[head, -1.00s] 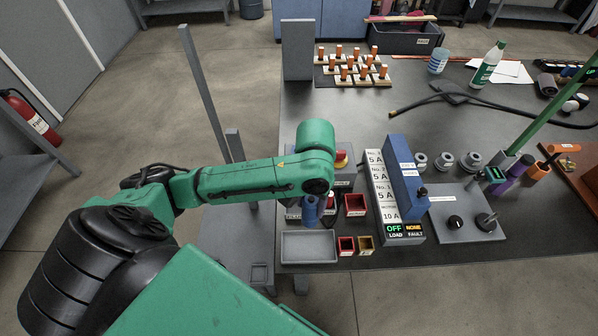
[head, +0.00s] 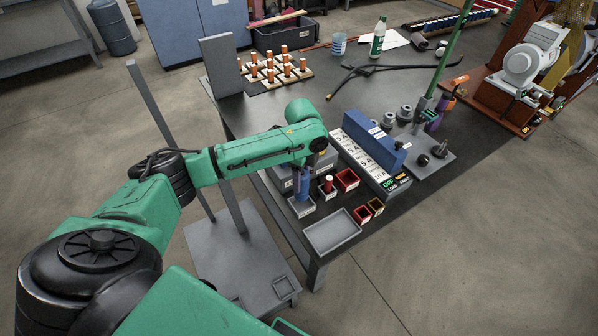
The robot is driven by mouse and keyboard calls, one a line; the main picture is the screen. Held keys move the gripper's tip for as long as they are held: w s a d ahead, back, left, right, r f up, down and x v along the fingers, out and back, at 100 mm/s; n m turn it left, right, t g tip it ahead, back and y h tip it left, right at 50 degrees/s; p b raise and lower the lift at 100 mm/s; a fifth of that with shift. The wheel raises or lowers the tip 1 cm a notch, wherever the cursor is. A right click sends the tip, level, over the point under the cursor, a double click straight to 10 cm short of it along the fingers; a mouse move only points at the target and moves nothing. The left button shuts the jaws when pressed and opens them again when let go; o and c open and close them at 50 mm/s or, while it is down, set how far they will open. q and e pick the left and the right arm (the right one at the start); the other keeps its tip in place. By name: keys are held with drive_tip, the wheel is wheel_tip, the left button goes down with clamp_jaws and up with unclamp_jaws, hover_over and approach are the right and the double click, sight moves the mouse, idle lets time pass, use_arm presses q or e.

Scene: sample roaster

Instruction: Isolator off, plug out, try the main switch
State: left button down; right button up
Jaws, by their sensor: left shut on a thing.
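My left gripper (head: 303,168) points down at the table's near left corner, mostly hidden under my green wrist. It is shut on what looks like a blue cylindrical piece (head: 302,187), upright at a small grey open box. Whether the piece touches the box floor I cannot tell. Behind the wrist a grey box (head: 327,160) with a yellow-and-red part is half hidden. A grey plate (head: 432,143) carries a black knob (head: 423,160) and a lever-like knob (head: 440,150). My right gripper is out of view.
A red-capped piece (head: 328,183) stands in a grey box. Red boxes (head: 347,179) and an empty grey tray (head: 333,232) lie near the front edge. A labelled strip (head: 356,150) and blue block (head: 372,137) stand right of the arm. The roaster (head: 530,65) is at the right.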

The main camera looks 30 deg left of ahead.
sight(302, 185)
use_arm(q)
drive_tip(key=w+m, duration=0.1)
drive_tip(key=m, duration=0.1)
drive_tip(key=shift+w+a+r+m, duration=0.2)
drive_tip(key=shift+w+m, duration=0.1)
drive_tip(key=shift+w, duration=0.1)
drive_tip(key=shift+d, duration=0.1)
drive_tip(key=shift+a, duration=0.25)
drive_tip(key=shift+r+p, duration=0.1)
drive_tip(key=shift+p, duration=0.3)
wheel_tip(302, 185, down, 5)
drive_tip(key=shift+f+b, duration=0.2)
drive_tip(key=shift+b, duration=1.05)
drive_tip(key=shift+f, duration=0.4)
drive_tip(key=shift+d, duration=0.1)
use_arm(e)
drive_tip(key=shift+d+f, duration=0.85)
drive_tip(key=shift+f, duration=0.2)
use_arm(q)
drive_tip(key=shift+r, duration=0.1)
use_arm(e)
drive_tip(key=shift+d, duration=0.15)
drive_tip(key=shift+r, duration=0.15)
